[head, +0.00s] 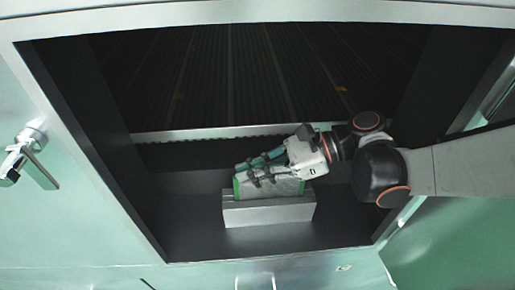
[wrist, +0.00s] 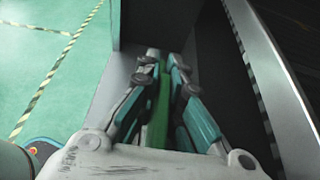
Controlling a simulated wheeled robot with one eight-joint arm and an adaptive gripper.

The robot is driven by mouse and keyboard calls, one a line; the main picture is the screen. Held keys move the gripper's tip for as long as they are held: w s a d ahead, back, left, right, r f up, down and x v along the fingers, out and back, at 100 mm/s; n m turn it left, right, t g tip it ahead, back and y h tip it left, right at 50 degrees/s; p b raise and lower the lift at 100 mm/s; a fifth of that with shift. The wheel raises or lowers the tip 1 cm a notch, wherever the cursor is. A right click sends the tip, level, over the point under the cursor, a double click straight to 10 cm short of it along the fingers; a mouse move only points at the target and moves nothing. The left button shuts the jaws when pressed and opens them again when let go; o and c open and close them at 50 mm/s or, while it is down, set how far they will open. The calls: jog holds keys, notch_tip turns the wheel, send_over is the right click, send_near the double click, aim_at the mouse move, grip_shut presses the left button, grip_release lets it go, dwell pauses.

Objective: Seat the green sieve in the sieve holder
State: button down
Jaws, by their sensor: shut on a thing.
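The green sieve (head: 285,188) shows in the head view as a grey mesh panel with green edges. It stands upright at the top of the sieve holder (head: 268,213), a light grey block on the floor of the dark recess. My gripper (head: 252,174) comes in from the right and is shut on the sieve. In the wrist view my gripper's fingers (wrist: 158,75) lie on both sides of the sieve's green edge (wrist: 160,110). The fingers hide part of the sieve. I cannot tell how deep its lower edge sits in the holder.
The recess has dark side walls and a pale front rim (head: 270,252). A toothed metal ledge (head: 200,134) runs behind the holder, below a dark ribbed surface. A handle (head: 30,155) is on the left green panel. Recess floor is free left of the holder.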

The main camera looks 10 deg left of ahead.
jog(key=shift+f, duration=1.4)
jog(key=c, duration=1.7)
grip_release()
jog(key=shift+o, duration=0.2)
notch_tip(320, 180, up, 10)
